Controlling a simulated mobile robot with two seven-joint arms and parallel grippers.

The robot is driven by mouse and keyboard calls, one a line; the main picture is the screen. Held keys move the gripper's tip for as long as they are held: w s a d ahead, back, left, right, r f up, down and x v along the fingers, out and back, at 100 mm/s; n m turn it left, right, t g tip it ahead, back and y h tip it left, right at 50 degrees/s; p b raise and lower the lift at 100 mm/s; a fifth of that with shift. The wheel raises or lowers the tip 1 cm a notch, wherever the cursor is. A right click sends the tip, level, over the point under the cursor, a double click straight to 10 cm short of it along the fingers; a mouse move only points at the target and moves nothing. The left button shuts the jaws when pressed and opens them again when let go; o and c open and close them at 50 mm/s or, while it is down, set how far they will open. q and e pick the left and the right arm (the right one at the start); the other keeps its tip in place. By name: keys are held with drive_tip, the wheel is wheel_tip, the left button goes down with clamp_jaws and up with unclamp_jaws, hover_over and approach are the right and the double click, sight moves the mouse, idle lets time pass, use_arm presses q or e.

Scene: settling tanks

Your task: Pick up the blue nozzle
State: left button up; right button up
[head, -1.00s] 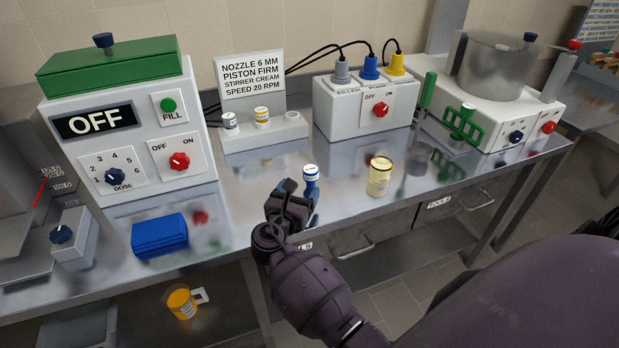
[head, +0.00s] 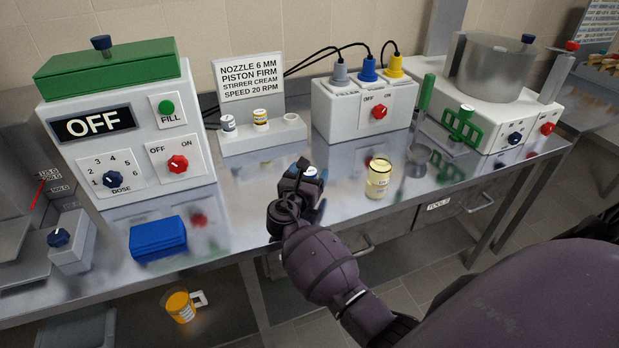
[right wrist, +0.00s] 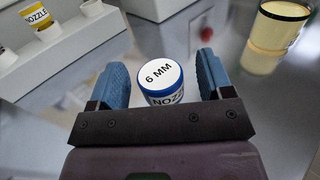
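The blue nozzle (head: 311,172) stands upright on the steel bench, mostly hidden behind my right gripper (head: 303,183) in the head view. In the right wrist view the nozzle (right wrist: 160,77) shows a white top marked 6 MM, a blue rim and a NOZZLE label. It sits between the two blue fingers of my right gripper (right wrist: 163,70). The fingers are open, with a gap visible on each side, narrower on the left. My left gripper is not in view.
A rack (head: 262,140) behind holds other nozzles. A cream-yellow jar (head: 378,180) stands to the right of the gripper. A blue box (head: 158,238) lies to the left. The white filling machine (head: 125,135) and a three-plug switch box (head: 362,108) stand farther back.

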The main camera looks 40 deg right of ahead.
drive_tip(key=c, duration=1)
